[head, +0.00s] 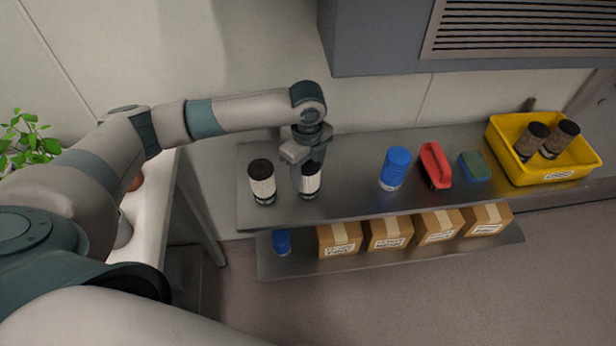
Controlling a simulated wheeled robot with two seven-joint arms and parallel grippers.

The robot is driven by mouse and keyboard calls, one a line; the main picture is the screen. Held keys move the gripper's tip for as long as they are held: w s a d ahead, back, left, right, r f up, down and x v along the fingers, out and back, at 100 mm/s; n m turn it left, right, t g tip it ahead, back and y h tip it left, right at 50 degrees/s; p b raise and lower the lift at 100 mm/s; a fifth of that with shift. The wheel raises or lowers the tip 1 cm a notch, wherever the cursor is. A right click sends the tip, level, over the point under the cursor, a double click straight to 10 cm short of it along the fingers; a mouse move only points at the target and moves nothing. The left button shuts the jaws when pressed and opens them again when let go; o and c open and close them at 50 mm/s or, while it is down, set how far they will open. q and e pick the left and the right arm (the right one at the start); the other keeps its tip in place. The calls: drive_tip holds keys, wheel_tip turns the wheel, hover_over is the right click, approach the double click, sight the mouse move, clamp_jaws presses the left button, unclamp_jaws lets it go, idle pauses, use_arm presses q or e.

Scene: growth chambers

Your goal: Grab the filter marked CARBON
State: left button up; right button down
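Two white filters with black ends stand upright on the upper grey shelf (345,204). The left one is the filter (262,184) near the shelf's left end, and the other filter (309,182) is just to its right. My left gripper (308,166) points down at the right one, with its fingers at the filter's upper part, partly hiding it. Whether the fingers are closed on it is too small to tell. I cannot read the word CARBON on either filter. My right gripper is not in view.
Farther right on the shelf are a blue canister (395,168), a red object (435,164), a green-topped blue block (474,166) and a yellow bin (549,176) holding two brown cylinders. Several cardboard boxes (389,233) and a small blue item (281,242) are on the lower shelf. A grey cabinet (385,45) overhangs behind.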

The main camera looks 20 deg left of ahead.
sight(308, 163)
use_arm(q)
drive_tip(key=shift+c, duration=1.4)
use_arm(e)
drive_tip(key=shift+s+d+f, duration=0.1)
